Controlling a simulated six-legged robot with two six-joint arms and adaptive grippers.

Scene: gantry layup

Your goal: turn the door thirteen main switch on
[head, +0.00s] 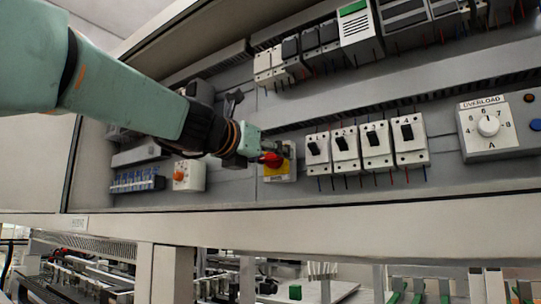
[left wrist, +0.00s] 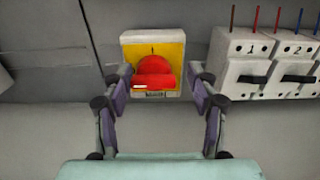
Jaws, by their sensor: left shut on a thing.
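The main switch is a red rotary handle (left wrist: 154,72) on a yellow plate in a pale housing (left wrist: 152,38). In the head view the red handle (head: 272,159) shows at the tip of my left gripper (head: 262,154), with the yellow plate (head: 278,169) partly hidden behind it. In the left wrist view the two fingers of my left gripper (left wrist: 158,82) stand on either side of the red handle, closed in on it. The handle's grip looks to lie sideways across the plate. My right gripper is in neither view.
Numbered breakers (head: 361,149) stand close to the right of the switch. An overload dial box (head: 489,126) is farther right. A small box with an orange knob (head: 181,176) and blue terminals (head: 138,181) are to the left. The cabinet's lower edge (head: 300,222) runs below.

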